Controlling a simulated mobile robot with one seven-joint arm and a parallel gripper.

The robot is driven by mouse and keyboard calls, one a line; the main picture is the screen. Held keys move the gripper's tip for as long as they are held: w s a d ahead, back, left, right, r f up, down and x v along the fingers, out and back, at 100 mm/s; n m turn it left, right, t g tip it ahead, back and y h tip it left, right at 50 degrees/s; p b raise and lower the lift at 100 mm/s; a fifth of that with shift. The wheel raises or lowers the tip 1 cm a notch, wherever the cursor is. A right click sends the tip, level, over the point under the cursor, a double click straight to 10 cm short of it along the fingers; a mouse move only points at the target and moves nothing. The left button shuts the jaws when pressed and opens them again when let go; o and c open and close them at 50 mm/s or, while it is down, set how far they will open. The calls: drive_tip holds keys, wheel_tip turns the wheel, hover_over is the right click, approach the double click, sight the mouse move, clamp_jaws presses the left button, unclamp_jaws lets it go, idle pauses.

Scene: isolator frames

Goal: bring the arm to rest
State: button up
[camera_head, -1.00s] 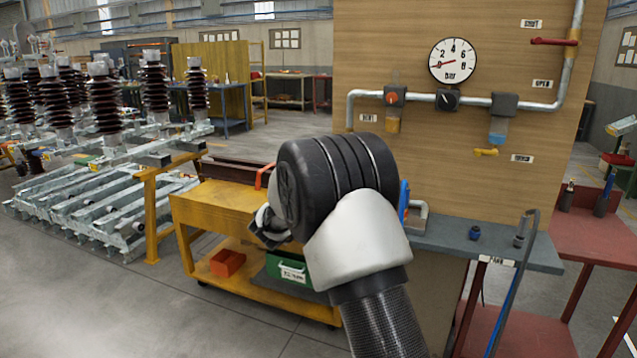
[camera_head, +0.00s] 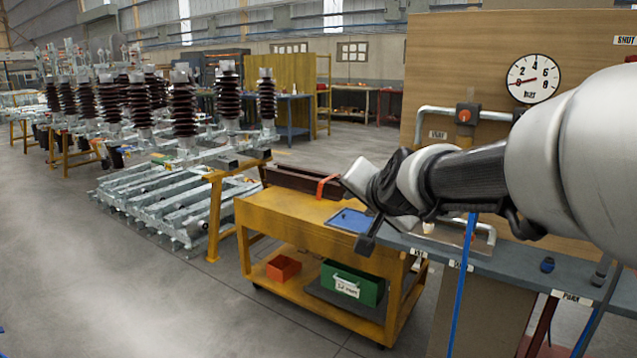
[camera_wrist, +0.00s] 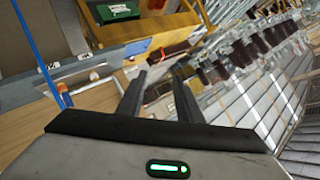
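My arm reaches in from the right edge of the head view, in front of the wooden panel. My gripper (camera_head: 368,238) hangs at its left end, dark and small, over the near right end of the yellow cart (camera_head: 290,216). In the wrist view my gripper (camera_wrist: 157,88) shows two dark fingers standing apart with nothing between them. Whether the fingers touch anything below cannot be told from the head view, but the wrist view shows only floor and distant things between them.
The wooden panel (camera_head: 425,75) carries a gauge (camera_head: 533,78) and pipes. A grey bench (camera_head: 500,255) runs below it, and a blue hose (camera_head: 463,275) hangs there. The cart holds a red bin (camera_head: 283,268) and a green bin (camera_head: 351,283). Floor at left is clear.

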drive_tip(key=s+d+f+n+g, duration=0.2)
drive_tip(key=s+f, duration=0.1)
drive_tip(key=s, duration=0.6)
drive_tip(key=s+d+f+n+g+h, duration=0.1)
drive_tip(key=s+f+n+g, duration=0.15)
drive_tip(key=s, duration=0.65)
drive_tip(key=s+d+f+n+g, duration=0.2)
drive_tip(key=s+f, duration=0.1)
drive_tip(key=s, duration=0.6)
wheel_tip(320, 180, up, 23)
drive_tip(key=s+p, duration=0.1)
drive_tip(key=p, duration=2.2)
drive_tip(key=shift+d+f+p, duration=0.15)
drive_tip(key=shift+f+p, duration=0.05)
drive_tip(key=shift+p, duration=0.1)
drive_tip(key=shift+s+n, duration=0.1)
drive_tip(key=shift+n, duration=0.15)
